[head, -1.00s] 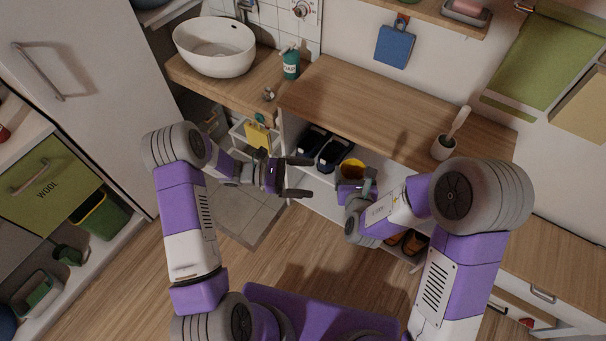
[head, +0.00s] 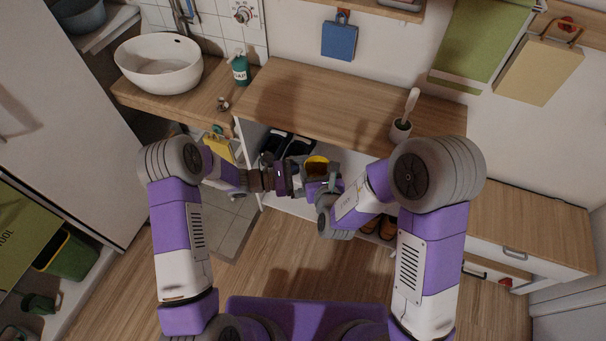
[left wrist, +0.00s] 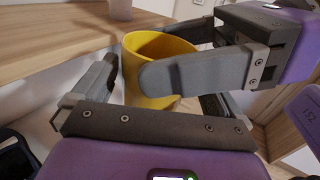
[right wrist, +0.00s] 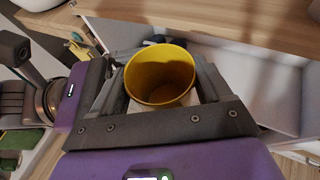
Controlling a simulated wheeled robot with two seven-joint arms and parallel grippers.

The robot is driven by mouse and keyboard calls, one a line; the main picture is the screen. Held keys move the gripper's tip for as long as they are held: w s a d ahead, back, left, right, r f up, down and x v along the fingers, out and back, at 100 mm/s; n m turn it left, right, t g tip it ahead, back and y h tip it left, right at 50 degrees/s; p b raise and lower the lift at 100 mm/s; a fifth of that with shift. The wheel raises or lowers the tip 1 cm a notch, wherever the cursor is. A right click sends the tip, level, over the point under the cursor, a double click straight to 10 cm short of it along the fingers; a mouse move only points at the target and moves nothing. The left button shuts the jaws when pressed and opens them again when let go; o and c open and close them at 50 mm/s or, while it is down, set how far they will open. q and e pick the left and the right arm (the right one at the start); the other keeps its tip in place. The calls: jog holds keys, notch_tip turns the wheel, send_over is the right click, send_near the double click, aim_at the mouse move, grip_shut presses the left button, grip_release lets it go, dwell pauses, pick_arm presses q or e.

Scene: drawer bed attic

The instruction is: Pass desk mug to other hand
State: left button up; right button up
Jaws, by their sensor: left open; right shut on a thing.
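The yellow desk mug (head: 317,163) is held upright in front of the wooden counter by my right gripper (head: 322,178). In the right wrist view the mug (right wrist: 160,76) stands between the fingers of my right gripper (right wrist: 160,95), which is shut on it. In the left wrist view the mug (left wrist: 150,66) lies between the open fingers of my left gripper (left wrist: 155,85), with a right gripper finger across its near side. My left gripper (head: 300,170) comes in from the left in the head view. I cannot tell whether its fingers touch the mug.
A wooden counter (head: 330,105) runs behind the grippers, with a white basin (head: 158,66) and a green soap bottle (head: 240,68) at left. A brush holder (head: 400,130) stands at its right. Dark shoes (head: 270,146) sit on the shelf below. The floor in front is clear.

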pick_arm(q)
jog(key=c, duration=1.1)
jog(key=shift+c, duration=0.5)
pick_arm(e)
jog(key=o, duration=1.1)
jog(key=shift+r, duration=0.15)
